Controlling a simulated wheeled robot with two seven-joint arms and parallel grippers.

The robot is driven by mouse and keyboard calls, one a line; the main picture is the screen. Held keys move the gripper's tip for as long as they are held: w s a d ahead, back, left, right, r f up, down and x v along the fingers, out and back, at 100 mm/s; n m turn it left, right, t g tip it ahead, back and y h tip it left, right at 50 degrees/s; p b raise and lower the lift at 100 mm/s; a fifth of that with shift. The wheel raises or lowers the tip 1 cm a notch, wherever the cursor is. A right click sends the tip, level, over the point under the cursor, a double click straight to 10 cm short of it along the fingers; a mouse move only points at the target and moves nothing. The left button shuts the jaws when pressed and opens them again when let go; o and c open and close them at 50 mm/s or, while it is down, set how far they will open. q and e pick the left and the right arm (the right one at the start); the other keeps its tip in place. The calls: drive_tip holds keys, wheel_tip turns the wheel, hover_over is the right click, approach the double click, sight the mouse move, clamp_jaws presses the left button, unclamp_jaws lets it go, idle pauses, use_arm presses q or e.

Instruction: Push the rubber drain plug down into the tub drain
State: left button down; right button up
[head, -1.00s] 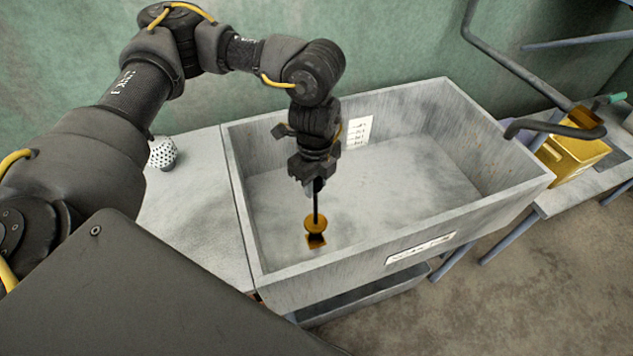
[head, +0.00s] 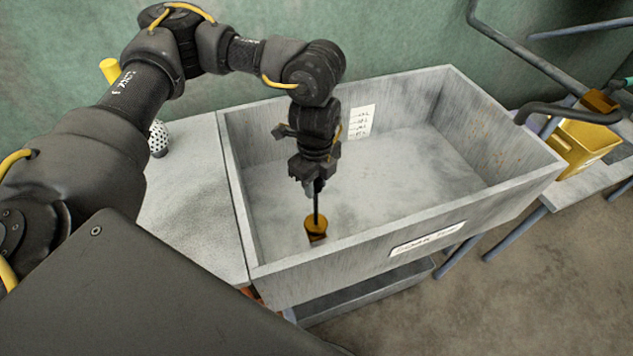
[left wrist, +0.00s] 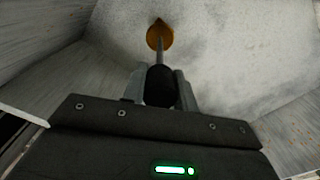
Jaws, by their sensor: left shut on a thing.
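The drain plug is an orange-brown disc (head: 316,226) on a thin dark upright stem inside the grey tub (head: 350,255). My left gripper (head: 314,186) is above it, shut on the top of the stem. In the left wrist view the stem runs from between the fingers (left wrist: 161,88) to the orange plug (left wrist: 159,36). The plug is low in the tub near its front left corner, with a dark brown patch just below it. The drain opening is hidden, so I cannot tell how the plug sits in it. My right gripper is out of view.
A grey counter (head: 190,215) adjoins the tub's left side, with a white perforated object (head: 158,138) on it. A dark pipe (head: 565,113) reaches over the tub's right rim. A yellow box (head: 585,145) stands at the right. The tub's middle floor is clear.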

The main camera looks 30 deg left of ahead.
sight(316, 195)
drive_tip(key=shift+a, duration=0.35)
use_arm(q)
drive_tip(key=shift+f, duration=0.15)
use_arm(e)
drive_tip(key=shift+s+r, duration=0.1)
use_arm(q)
drive_tip(key=shift+f, duration=0.3)
idle(0.6)
drive_tip(key=shift+f, duration=0.2)
drive_tip(key=shift+f, duration=0.6)
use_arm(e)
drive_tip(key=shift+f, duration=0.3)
use_arm(q)
drive_tip(key=shift+f+b, duration=0.25)
drive_tip(key=shift+b, duration=0.1)
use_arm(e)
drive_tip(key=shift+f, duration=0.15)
use_arm(q)
drive_tip(key=shift+f+b, duration=0.4)
drive_tip(key=shift+f, duration=0.35)
drive_tip(key=c, duration=1)
unclamp_jaws()
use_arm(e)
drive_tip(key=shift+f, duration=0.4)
